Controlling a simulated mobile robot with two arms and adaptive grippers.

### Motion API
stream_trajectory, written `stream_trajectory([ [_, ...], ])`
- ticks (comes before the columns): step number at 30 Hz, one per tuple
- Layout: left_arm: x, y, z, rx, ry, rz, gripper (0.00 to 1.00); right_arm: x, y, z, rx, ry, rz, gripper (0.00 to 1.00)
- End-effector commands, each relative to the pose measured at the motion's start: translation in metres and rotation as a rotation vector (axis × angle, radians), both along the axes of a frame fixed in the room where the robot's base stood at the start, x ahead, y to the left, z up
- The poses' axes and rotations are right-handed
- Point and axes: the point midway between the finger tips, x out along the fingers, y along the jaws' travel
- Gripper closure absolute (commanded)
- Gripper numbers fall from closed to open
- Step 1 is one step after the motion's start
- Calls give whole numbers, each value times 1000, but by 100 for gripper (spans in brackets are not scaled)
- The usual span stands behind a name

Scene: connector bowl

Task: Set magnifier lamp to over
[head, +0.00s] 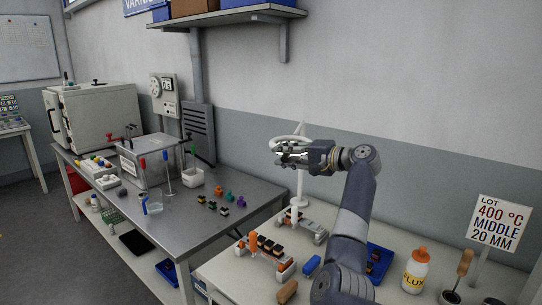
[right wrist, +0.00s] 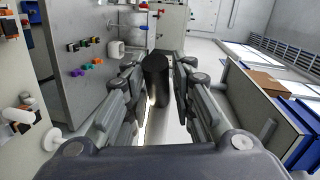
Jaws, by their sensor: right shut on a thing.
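The magnifier lamp (head: 300,187) is white, with an upright post on the right-hand bench and a ring-shaped head at the top. My right gripper (head: 284,153) is at the head's height and covers part of the ring. In the right wrist view, my right gripper (right wrist: 158,88) has its fingers on either side of a dark upright cylinder (right wrist: 156,70), which appears to be the lamp's handle. It is shut on that part. The lower part of the lamp head is hidden by the gripper. My left gripper is not in view.
The right-hand bench holds an orange-capped flux bottle (head: 416,270), a blue tray (head: 379,257) and a lot sign (head: 497,222). The metal bench (head: 235,187) to the left holds several small coloured connectors. A shelf (head: 232,16) hangs above; the air around the lamp head looks clear.

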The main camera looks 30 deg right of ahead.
Motion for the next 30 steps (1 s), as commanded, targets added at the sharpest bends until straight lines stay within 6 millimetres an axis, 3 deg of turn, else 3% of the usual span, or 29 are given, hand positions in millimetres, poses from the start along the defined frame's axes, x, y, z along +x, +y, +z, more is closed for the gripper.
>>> stream_trajectory([
  [3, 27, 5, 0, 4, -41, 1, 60, -11, -12, -5, -5, 12, 40, 100],
  [6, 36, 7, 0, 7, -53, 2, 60, -17, -18, -5, -4, 13, 62, 100],
  [16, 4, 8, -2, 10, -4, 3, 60, -23, -25, -6, -6, 14, 81, 100],
  [22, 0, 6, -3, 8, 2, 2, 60, -23, -25, -6, -6, 15, 78, 100],
  [23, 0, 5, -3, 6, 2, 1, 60, -23, -25, -6, -6, 15, 78, 70],
  [24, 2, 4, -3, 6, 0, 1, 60, -23, -25, -6, -6, 15, 78, 62],
  [30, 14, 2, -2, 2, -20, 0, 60, -23, -25, -4, -3, 10, 78, 62],
])
